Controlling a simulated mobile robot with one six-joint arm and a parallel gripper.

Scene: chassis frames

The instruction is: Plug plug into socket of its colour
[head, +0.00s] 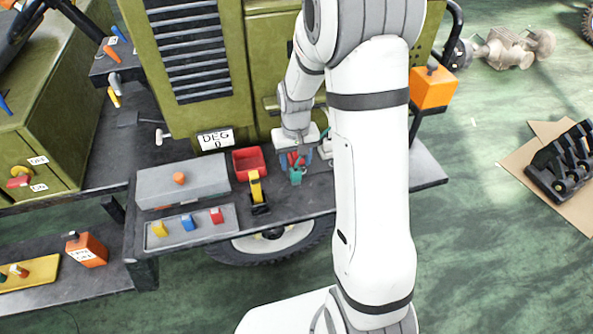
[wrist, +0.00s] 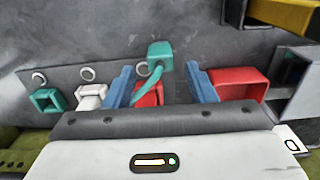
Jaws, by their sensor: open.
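My gripper (wrist: 160,88) is open, its two blue fingers pointing down at the bench; it also shows in the head view (head: 294,163). A teal plug (wrist: 160,54) with a bent teal stem lies between and beyond the fingers, apparently not gripped; it also shows in the head view (head: 296,177). In the wrist view a row holds a teal socket (wrist: 47,100) at the left, a white socket (wrist: 90,96), and a red socket (wrist: 150,94) partly hidden behind the stem and left finger. Whether the stem touches the red socket I cannot tell.
A red open bin (head: 249,162) stands left of my gripper, with a yellow-and-black tool (head: 257,192) before it. Further left are a grey box (head: 182,182) and a tray (head: 205,232) of coloured blocks. The green cabinet (head: 195,100) rises behind.

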